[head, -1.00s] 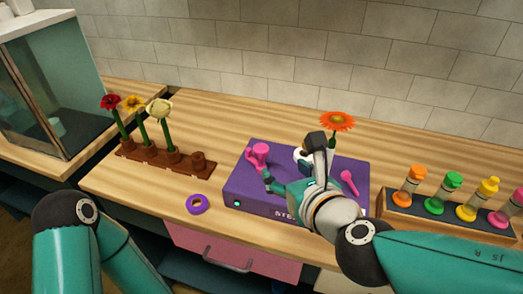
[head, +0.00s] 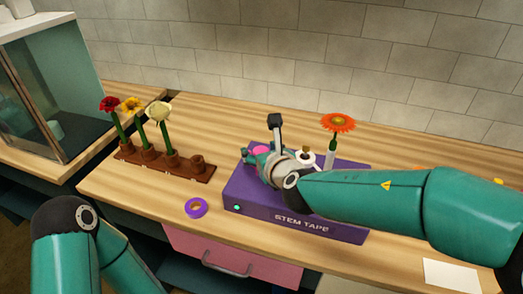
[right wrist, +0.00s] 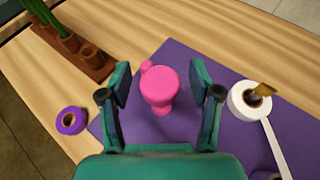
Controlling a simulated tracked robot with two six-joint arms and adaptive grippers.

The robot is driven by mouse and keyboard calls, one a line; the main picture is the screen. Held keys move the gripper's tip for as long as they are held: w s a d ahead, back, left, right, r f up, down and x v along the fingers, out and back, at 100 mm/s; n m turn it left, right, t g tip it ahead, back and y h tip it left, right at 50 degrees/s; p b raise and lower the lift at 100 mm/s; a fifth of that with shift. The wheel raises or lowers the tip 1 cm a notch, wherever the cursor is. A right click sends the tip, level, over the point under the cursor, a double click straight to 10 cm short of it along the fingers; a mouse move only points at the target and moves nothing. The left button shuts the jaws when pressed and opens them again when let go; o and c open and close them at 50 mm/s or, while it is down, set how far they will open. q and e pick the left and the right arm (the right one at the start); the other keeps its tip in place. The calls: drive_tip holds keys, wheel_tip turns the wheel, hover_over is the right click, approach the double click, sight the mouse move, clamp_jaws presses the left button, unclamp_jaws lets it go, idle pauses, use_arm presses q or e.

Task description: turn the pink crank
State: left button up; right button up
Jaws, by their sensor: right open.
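The pink crank (right wrist: 158,88) stands on the purple stem tape box (head: 270,213), with a small knob toward its upper left in the right wrist view. My right gripper (right wrist: 159,78) is open, with one finger on each side of the crank and a visible gap to both. In the head view, the right gripper (head: 252,156) is over the left part of the box, and only a bit of the pink crank (head: 261,150) shows behind it. My left arm shows at the lower left, but its gripper is out of view.
A white tape roll (right wrist: 240,103) and an orange flower (head: 338,122) are right of the crank. A purple ring (head: 196,207) lies left of the box. A brown rack (head: 160,163) with flowers stands farther left.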

drive_tip(key=c, duration=1.1)
drive_tip(key=shift+a+r+m+t+h+p, duration=0.15)
drive_tip(key=shift+m+t+h+p, duration=0.15)
drive_tip(key=shift+m+h+p, duration=0.45)
drive_tip(key=shift+c, duration=0.2)
drive_tip(key=shift+m+h, duration=0.75)
drive_tip(key=shift+h, duration=0.2)
drive_tip(key=shift+m+h+p, duration=0.3)
drive_tip(key=shift+m+h, duration=0.4)
drive_tip(key=shift+h, duration=0.2)
drive_tip(key=o, duration=1.1)
drive_tip(key=shift+o, duration=0.2)
drive_tip(key=shift+s, duration=0.1)
